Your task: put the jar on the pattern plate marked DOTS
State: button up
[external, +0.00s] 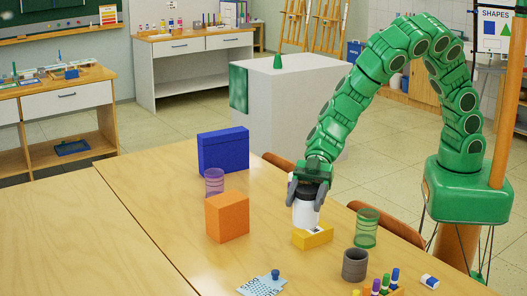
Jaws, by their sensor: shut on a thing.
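My gripper (307,192) points down over the table and is shut on a white jar (305,214) with a dark top. The jar is upright, directly above or touching a yellow block (318,239) that has a white patch with a dark mark on it. I cannot tell whether there is a gap under the jar. A pale card with a blue pattern (256,288) lies at the front edge of the view, with a small blue knob (275,274) on it. I cannot read the word DOTS on anything.
An orange box (227,217), a purple striped cup (214,182) and a blue box (223,150) stand left of the jar. A green striped cup (366,228), a grey cup (355,265) and several markers (386,283) stand to its right. The table's left part is clear.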

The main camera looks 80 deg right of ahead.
jog(key=shift+s+a, duration=0.65)
jog(key=shift+a, duration=0.45)
jog(key=shift+w+a+f, duration=1.55)
jog(key=shift+w+f, duration=0.1)
jog(key=shift+f, duration=0.5)
jog(key=shift+w+a+f, duration=1.6)
jog(key=shift+w+f, duration=0.05)
jog(key=shift+f, duration=0.5)
jog(key=shift+w+a+f, duration=1.55)
jog(key=shift+w+f, duration=0.1)
jog(key=shift+f, duration=0.5)
jog(key=shift+f, duration=0.1)
jog(key=o, duration=1.4)
jog(key=shift+o, duration=0.2)
